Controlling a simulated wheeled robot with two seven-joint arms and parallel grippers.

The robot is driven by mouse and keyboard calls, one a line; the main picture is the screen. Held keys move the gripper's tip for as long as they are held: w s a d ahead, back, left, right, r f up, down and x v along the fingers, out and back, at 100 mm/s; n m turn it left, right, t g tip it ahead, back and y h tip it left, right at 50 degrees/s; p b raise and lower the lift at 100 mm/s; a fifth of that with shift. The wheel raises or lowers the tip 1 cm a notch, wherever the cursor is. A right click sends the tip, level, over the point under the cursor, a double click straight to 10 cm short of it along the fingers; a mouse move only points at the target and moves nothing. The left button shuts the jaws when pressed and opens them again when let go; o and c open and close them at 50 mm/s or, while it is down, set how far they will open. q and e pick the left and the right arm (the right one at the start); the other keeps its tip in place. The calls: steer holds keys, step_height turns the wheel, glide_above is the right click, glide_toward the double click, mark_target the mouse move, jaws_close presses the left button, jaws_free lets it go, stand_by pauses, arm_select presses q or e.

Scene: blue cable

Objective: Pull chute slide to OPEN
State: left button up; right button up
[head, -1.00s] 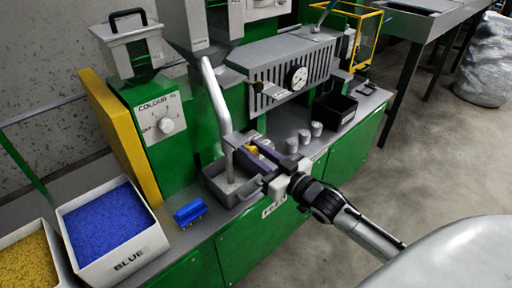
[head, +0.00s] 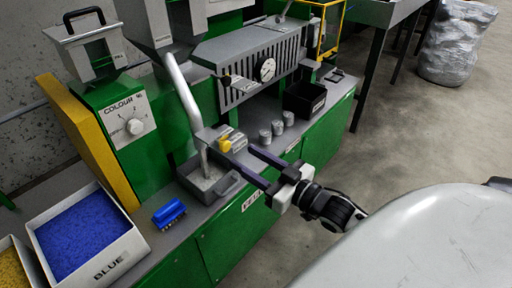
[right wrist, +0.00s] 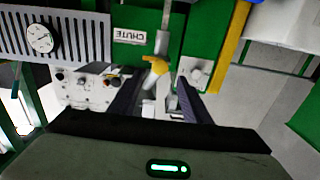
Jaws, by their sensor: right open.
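The chute slide is a grey block with a yellow knob (head: 225,145) at the foot of the sloping metal chute pipe (head: 183,92). The knob also shows in the right wrist view (right wrist: 155,66), ahead of and between the two fingers, near a CHUTE label (right wrist: 131,37) that appears upside down. My right gripper (head: 241,156) is open and empty, its long dark fingers pointing at the slide, with the knob beyond the fingertips. Whether a finger touches the block I cannot tell. My left gripper is not in view.
A grey tray (head: 222,187) with pale material sits under the pipe. Several metal cylinders (head: 277,128) and a black bin (head: 304,98) stand to the right. A blue brush (head: 169,213) and a bin of blue pellets (head: 128,246) are left. Open floor lies right.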

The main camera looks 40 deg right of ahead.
steer(key=shift+s+d, duration=0.2)
steer(key=shift+s, duration=0.9)
